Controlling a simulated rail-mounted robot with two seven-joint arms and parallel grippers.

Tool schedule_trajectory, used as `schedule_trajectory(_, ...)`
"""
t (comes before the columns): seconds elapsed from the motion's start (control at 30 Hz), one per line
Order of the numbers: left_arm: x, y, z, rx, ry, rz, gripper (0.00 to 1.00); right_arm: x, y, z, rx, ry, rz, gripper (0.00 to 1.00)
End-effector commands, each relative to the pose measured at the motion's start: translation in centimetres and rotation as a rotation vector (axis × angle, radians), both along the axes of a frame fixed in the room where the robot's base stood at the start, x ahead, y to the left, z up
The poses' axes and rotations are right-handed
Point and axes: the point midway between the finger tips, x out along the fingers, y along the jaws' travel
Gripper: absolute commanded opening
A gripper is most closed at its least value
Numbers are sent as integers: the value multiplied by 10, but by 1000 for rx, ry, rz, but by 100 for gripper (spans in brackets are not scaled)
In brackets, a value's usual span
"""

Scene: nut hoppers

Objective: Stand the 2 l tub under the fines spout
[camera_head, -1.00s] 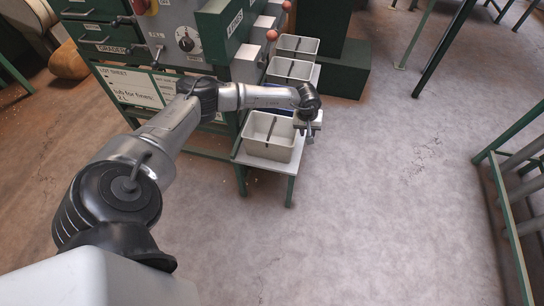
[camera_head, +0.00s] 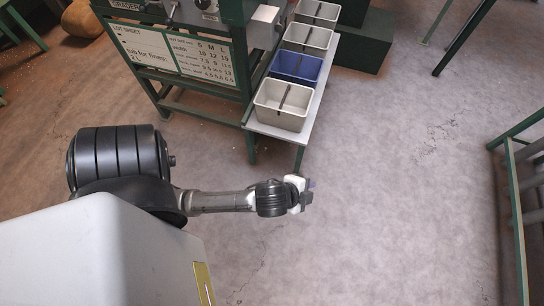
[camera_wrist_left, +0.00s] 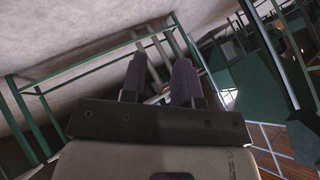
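A pale tub (camera_head: 281,121) with a dark bar across its top stands upright at the near end of a low white shelf (camera_head: 312,112). A blue tub (camera_head: 292,80) and two more pale tubs (camera_head: 304,49) stand in a row behind it. I cannot tell which tub is 2 l, and no spout is clearly marked as fines. My left gripper (camera_head: 309,184) is over the floor, nearer than the shelf and apart from the tubs. In the left wrist view its two fingers (camera_wrist_left: 158,62) are apart with nothing between them. My right gripper is out of view.
A lot sheet (camera_head: 178,50) on the green grader frame reads "tub for fines: 2 L". A grey chute (camera_head: 262,28) hangs left of the tubs. Green frames (camera_head: 510,185) stand at right. The floor (camera_head: 400,170) between is clear.

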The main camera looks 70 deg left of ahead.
Motion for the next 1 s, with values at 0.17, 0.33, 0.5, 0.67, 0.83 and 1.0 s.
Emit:
schedule_trajectory(0.17,-78,-7,-14,-304,280,275,28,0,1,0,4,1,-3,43)
schedule_trajectory(0.33,-115,-13,-15,-421,418,401,28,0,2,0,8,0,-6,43)
schedule_trajectory(0.5,-124,-15,-14,-449,453,432,28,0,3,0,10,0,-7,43)
schedule_trajectory(0.67,-123,-15,-14,-448,453,431,28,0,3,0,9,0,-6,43)
schedule_trajectory(0.83,-123,-15,-14,-447,452,429,28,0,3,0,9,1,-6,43)
schedule_trajectory(1.0,-123,-15,-14,-446,451,429,28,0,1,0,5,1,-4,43)
